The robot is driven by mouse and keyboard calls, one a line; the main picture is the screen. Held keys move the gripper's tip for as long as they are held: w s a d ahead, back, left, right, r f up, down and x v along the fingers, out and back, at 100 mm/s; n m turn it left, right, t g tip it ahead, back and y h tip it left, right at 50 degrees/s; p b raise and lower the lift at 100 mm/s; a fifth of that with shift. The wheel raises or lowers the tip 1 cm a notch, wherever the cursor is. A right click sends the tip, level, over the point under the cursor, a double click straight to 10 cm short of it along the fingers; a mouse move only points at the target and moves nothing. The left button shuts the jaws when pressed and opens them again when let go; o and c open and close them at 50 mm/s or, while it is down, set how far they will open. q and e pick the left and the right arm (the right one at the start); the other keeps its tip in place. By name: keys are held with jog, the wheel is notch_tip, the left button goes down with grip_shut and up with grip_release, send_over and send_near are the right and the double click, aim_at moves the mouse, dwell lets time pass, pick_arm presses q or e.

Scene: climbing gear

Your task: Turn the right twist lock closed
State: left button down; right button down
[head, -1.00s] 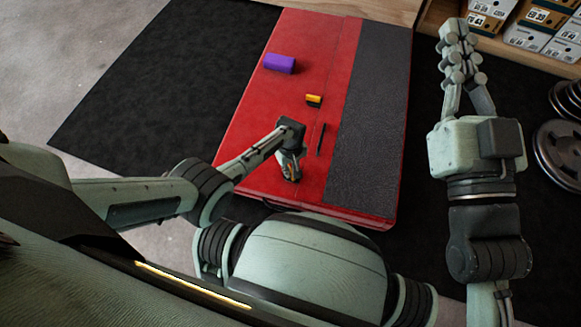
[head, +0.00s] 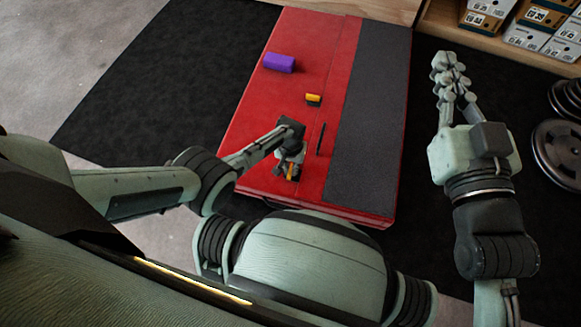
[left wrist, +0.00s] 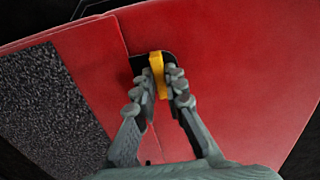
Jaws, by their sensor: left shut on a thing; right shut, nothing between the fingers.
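Two yellow twist locks show on the red pad (head: 252,132). The near one (head: 291,171) is at the pad's near end, partly hidden by my left gripper (head: 288,175). In the left wrist view its yellow bar (left wrist: 158,75) stands on a black base, between the two fingers, and my left gripper (left wrist: 158,92) is shut on it. The bar is almost upright in that view, slightly tilted. The far twist lock (head: 313,99) stands free further up the pad. I cannot tell which one is the right lock. My right gripper (head: 449,64) is shut and empty, away from the pad.
A purple block (head: 279,63) lies on the far left of the pad. A dark grey strip (head: 365,125) covers the pad's right side, and a thin black item (head: 320,139) lies near the seam. Weight plates (head: 560,150) and shelved boxes (head: 530,28) are at the right.

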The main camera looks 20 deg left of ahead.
aim_at(290, 170)
dwell(0.4)
pick_arm(q)
jog(key=c, duration=1.6)
grip_release()
notch_tip(290, 170, up, 12)
